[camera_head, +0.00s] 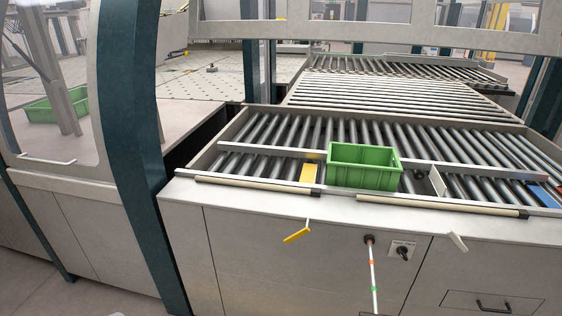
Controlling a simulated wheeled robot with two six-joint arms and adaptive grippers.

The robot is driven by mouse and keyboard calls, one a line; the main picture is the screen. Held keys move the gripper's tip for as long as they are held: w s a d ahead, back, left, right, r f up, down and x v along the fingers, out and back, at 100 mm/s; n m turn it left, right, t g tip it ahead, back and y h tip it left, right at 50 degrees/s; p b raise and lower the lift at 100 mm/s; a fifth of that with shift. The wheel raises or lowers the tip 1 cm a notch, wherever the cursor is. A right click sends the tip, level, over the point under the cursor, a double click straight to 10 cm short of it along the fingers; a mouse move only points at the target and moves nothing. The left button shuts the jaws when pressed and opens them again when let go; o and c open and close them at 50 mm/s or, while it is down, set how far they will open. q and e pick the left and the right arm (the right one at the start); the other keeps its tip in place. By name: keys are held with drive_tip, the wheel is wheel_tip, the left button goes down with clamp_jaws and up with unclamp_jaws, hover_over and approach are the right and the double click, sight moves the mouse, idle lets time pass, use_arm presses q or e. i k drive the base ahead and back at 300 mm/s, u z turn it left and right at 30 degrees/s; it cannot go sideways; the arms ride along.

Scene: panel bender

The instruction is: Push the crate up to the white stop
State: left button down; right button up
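The green crate (362,177) is an open-topped box. It stands upright on the rollers near the front edge of the roller conveyor, and its inside looks empty. A small upright white plate (437,182), which looks like the white stop, stands to the right of the crate. A narrow gap with a small dark part in it shows between them. A yellow plate (310,173) is close to the left of the crate.
A long metal rail (260,151) runs across the rollers behind the crate. Cream strips (243,186) line the front edge. A blue plate (544,196) is at the far right. Yellow (297,235) and white (457,241) levers stick out in front. Another green crate (57,105) is behind glass at left.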

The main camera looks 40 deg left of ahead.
sight(352, 166)
drive_tip(key=u, duration=2)
drive_tip(key=i, duration=1.8)
drive_tip(key=z, duration=1.2)
